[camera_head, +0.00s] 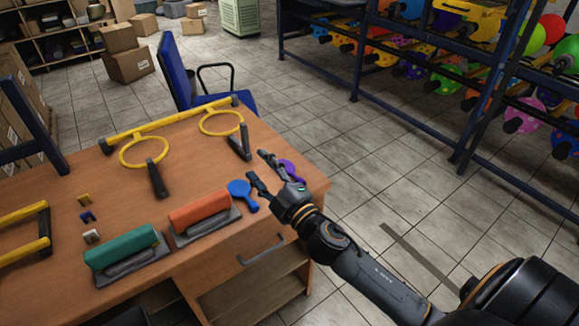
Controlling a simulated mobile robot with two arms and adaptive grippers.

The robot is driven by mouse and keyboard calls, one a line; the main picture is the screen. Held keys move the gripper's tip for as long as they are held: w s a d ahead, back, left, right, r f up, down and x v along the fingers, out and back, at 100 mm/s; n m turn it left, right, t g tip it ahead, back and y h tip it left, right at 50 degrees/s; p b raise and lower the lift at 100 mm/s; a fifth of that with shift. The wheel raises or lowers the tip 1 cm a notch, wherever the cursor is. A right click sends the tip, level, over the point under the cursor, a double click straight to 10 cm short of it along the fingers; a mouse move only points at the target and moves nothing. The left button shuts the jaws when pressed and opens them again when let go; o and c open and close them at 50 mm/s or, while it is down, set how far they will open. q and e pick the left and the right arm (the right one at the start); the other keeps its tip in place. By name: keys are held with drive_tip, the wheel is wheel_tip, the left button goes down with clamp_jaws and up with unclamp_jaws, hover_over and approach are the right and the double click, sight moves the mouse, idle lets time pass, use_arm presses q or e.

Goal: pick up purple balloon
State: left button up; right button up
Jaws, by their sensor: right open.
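A small flat purple balloon (293,172) lies on the wooden table (110,195) near its right edge. It is partly hidden behind my right gripper. My right gripper (258,167) is open, with its fingers pointing left over the table's right side. The fingers look empty. The purple balloon is beside the base of the fingers, and I cannot tell whether they touch. A flat blue balloon (240,190) lies on the table just below and left of the fingertips. My left gripper is not in view.
An orange-topped block (200,212) and a green-topped block (122,243) stand at the table's front. Yellow rings (143,151) on a frame are at the back. A blue chair (176,75) stands behind. A balloon rack (400,50) is at upper right; the floor between is clear.

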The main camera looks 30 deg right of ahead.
drive_tip(key=a+r+n+g+y, duration=0.2)
drive_tip(key=a+r+n+y, duration=0.45)
drive_tip(key=n+y, duration=0.35)
drive_tip(key=n+g+h, duration=1.2)
drive_tip(key=n+g, duration=0.1)
approach(302, 180)
drive_tip(key=p+x, duration=0.2)
drive_tip(key=x, duration=0.1)
drive_tip(key=shift+s+a+f, duration=0.1)
drive_tip(key=shift+s+a, duration=0.05)
drive_tip(key=shift+a, duration=0.05)
drive_tip(key=shift+f, duration=0.3)
drive_tip(key=shift+w+f+p, duration=0.35)
drive_tip(key=shift+f+p, duration=0.1)
drive_tip(key=shift+p, duration=0.15)
drive_tip(key=p+x, duration=0.1)
drive_tip(key=x, duration=0.2)
drive_tip(key=shift+w+f, duration=0.15)
drive_tip(key=shift+w, duration=0.05)
drive_tip(key=shift+w+f, duration=0.2)
drive_tip(key=shift+f, duration=0.3)
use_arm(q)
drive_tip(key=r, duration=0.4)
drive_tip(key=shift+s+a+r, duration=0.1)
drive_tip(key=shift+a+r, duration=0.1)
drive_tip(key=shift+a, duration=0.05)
use_arm(e)
drive_tip(key=c, duration=0.8)
